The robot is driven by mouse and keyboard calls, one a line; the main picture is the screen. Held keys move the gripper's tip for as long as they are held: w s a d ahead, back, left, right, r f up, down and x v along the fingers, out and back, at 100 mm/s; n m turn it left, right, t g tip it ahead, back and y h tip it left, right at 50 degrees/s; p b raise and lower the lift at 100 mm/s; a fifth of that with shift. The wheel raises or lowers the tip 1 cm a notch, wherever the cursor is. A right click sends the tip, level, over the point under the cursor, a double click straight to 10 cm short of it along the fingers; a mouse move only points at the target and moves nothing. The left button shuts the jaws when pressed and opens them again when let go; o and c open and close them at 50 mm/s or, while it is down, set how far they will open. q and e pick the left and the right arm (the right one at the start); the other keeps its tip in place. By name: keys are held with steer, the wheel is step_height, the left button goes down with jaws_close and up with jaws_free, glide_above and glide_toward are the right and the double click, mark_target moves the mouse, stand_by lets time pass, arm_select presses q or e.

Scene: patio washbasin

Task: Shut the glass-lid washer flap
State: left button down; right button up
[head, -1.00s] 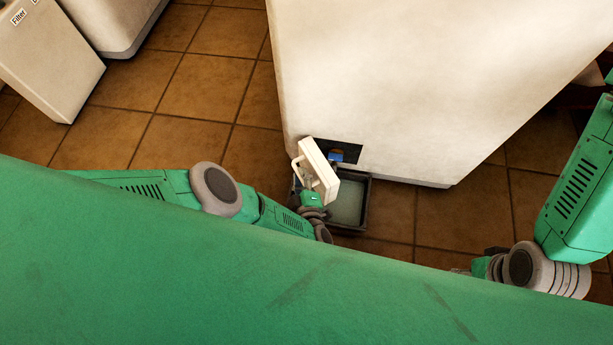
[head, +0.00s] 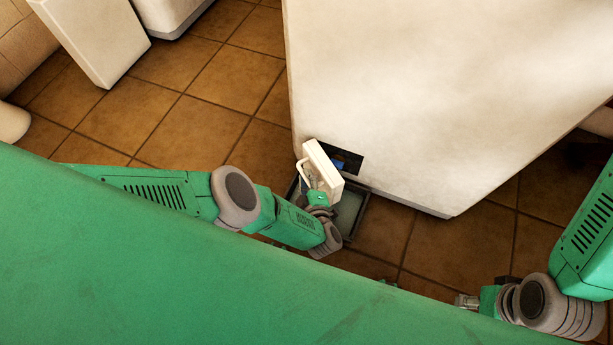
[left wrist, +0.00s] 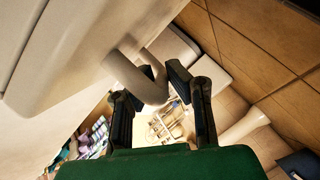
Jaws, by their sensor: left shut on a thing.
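The white washer (head: 420,90) stands with a dark opening (head: 352,160) low on its front. Its flap (head: 323,166), a small white panel with a loop handle (head: 304,172), stands ajar in front of the opening and covers part of it. My left gripper (head: 316,190) is at the flap's handle. In the left wrist view, the handle (left wrist: 143,88) passes between the fingers of my left gripper (left wrist: 150,90), which is shut on it. My right gripper (head: 466,301) is off to the right, away from the flap; its fingers are too small to read.
A dark tray (head: 351,209) lies on the floor below the opening, partly hidden by my left arm. Something blue (head: 338,164) shows inside the opening. A white bin (head: 95,40) stands at the upper left. Tiled floor (head: 200,125) is clear between.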

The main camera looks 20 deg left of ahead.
arm_select(q)
steer(key=c, duration=1.6)
jaws_free()
steer(key=shift+s+f, duration=0.1)
steer(key=shift+f, duration=0.15)
steer(key=shift+o, duration=0.2)
steer(key=shift+d+r, duration=0.15)
steer(key=shift+d, duration=0.05)
steer(key=shift+s+d, duration=0.15)
steer(key=shift+d, duration=0.05)
steer(key=v, duration=0.7)
